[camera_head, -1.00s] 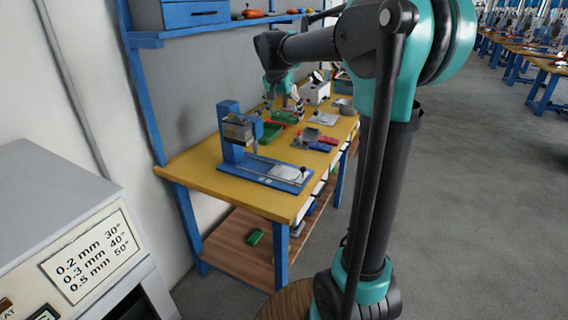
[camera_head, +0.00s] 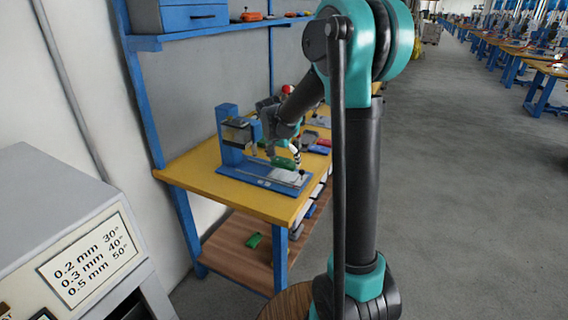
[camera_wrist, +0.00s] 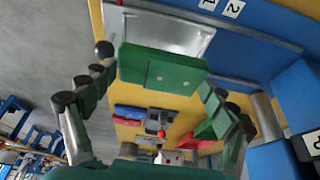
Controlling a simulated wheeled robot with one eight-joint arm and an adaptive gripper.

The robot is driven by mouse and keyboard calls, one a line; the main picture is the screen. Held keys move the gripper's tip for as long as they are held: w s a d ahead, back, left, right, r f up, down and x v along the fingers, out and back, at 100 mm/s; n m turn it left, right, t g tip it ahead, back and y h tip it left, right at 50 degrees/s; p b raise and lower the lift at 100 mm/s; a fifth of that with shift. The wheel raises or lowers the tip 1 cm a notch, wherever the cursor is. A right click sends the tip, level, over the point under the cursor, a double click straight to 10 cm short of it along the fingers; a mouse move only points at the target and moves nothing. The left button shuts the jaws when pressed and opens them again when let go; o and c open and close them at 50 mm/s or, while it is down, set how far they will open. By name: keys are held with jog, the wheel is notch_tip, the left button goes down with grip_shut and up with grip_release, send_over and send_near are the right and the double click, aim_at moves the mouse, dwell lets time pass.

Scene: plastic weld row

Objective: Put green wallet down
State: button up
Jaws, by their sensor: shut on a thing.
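The green wallet (camera_wrist: 160,72) is held between the fingers of my gripper (camera_wrist: 163,82) in the wrist view. In the head view the wallet (camera_head: 284,162) is small and partly hidden by my gripper (camera_head: 280,148). It hangs above the front end of the blue press (camera_head: 230,135), over the metal plate (camera_wrist: 185,38) on its blue base. The wallet covers part of that plate in the wrist view. I cannot tell whether it touches the plate.
A green object (camera_head: 253,240) lies on the wooden lower shelf. A grey machine (camera_head: 50,205) stands at left.

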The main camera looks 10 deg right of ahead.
jog(key=shift+f, duration=0.7)
jog(key=shift+f, duration=0.65)
jog(key=o, duration=1)
jog(key=shift+r, duration=0.6)
jog(key=v, duration=1.2)
jog(key=s+d+f+n+y, duration=0.1)
jog(key=s+d+f+n, duration=0.1)
jog(key=s+f, duration=0.3)
jog(key=s+d+f+n+y, duration=0.1)
jog(key=s+f, duration=0.5)
jog(key=s, duration=0.6)
jog(key=s+d+f+n, duration=0.3)
jog(key=s+f, duration=0.3)
jog(key=s, duration=0.3)
jog(key=shift+s+d+n+y, duration=0.3)
jog(key=shift+d+n+y, duration=0.1)
jog(key=shift+n, duration=0.2)
